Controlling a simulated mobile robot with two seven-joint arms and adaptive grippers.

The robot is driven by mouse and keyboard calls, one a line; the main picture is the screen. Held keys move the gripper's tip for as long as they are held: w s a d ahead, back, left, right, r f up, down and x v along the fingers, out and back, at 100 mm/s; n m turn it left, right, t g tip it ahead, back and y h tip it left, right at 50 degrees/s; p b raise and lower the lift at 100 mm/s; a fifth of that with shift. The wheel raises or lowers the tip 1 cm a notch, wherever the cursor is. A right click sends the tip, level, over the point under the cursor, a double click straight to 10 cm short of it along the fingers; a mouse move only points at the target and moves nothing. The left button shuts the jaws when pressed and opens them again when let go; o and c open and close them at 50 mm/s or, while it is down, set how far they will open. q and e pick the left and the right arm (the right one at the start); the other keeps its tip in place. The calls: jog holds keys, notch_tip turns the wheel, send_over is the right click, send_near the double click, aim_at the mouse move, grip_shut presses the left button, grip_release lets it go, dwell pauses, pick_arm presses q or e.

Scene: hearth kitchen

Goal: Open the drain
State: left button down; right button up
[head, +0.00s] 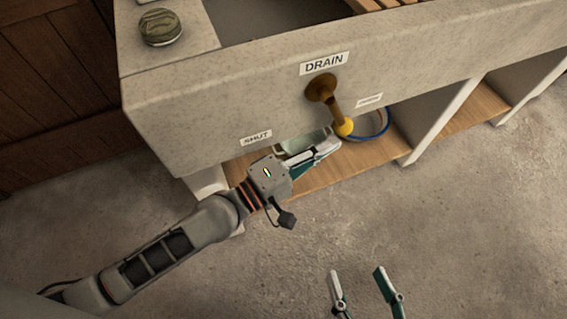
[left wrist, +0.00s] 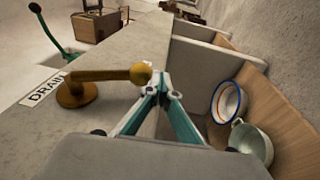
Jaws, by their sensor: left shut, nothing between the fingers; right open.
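The brass drain lever (head: 331,103) is on the front of the stone sink, under the DRAIN label (head: 324,64). It hangs down, leaning slightly right, with a yellow knob (head: 344,127) at its end. A SHUT label (head: 256,138) is at its lower left and another small label (head: 369,100), too small to read surely, at its right. The lever also shows in the left wrist view (left wrist: 110,75). My left gripper (head: 332,141) is shut and empty, its tips right beside the knob; I cannot tell whether they touch. My right gripper (head: 357,272) is open and empty, low over the floor.
Below the sink is a wooden shelf (head: 330,170) with a pale green pot (head: 303,139) and a blue-rimmed bowl (head: 381,128). White upright panels (head: 440,118) divide it. A round lidded jar (head: 160,27) stands on the counter corner. The floor in front is clear.

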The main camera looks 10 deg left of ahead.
pick_arm(q)
jog(key=r+v, duration=0.1)
jog(key=v, duration=0.9)
jog(key=shift+f, duration=0.5)
jog(key=shift+s+a, duration=0.15)
